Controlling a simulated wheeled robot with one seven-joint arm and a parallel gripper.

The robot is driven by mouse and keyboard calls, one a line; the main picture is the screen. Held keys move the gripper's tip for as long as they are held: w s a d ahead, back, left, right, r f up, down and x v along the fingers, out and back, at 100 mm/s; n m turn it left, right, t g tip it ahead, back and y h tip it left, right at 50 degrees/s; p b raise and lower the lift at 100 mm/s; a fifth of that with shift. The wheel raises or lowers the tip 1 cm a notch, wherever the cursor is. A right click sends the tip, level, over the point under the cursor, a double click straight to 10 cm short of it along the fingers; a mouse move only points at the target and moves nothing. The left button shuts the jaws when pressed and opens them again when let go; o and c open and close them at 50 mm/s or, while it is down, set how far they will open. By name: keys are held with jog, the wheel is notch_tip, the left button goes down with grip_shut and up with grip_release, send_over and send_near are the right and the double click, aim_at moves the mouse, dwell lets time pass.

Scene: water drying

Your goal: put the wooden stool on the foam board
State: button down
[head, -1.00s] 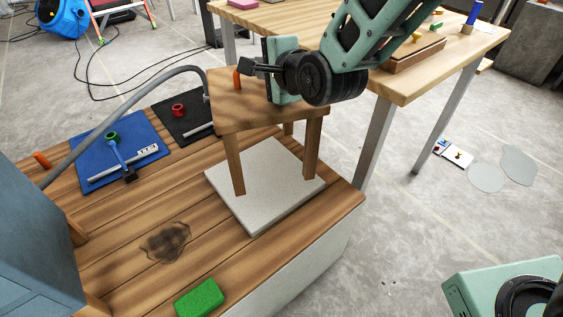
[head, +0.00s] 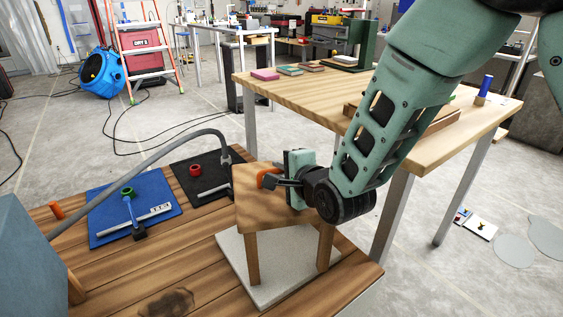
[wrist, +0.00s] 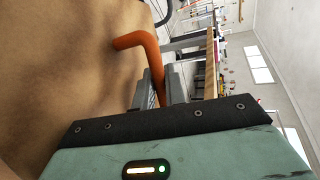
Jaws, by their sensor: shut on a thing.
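The wooden stool (head: 260,208) has a light brown seat, straight legs and an orange bent handle (head: 268,178). It stands upright over the pale foam board (head: 229,246). Its two visible leg ends lie within the board's outline; I cannot tell whether they touch it. My gripper (head: 277,182) is at the seat's top, shut on the orange handle. In the wrist view, the handle (wrist: 138,40) runs down between my gripper's fingers (wrist: 160,92), with the brown seat (wrist: 60,55) at left. The far legs are largely hidden.
The board lies on a wooden plank deck (head: 195,285). Blue (head: 108,221) and black (head: 202,168) mats with tools lie to the left. A grey hose (head: 140,162) arches behind. A wooden table (head: 295,92) stands close behind my arm.

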jog(key=shift+f, duration=0.45)
jog(key=c, duration=1.9)
grip_release()
jog(key=shift+f, duration=0.25)
jog(key=o, duration=0.4)
jog(key=shift+o, duration=0.2)
jog(key=shift+r, duration=0.2)
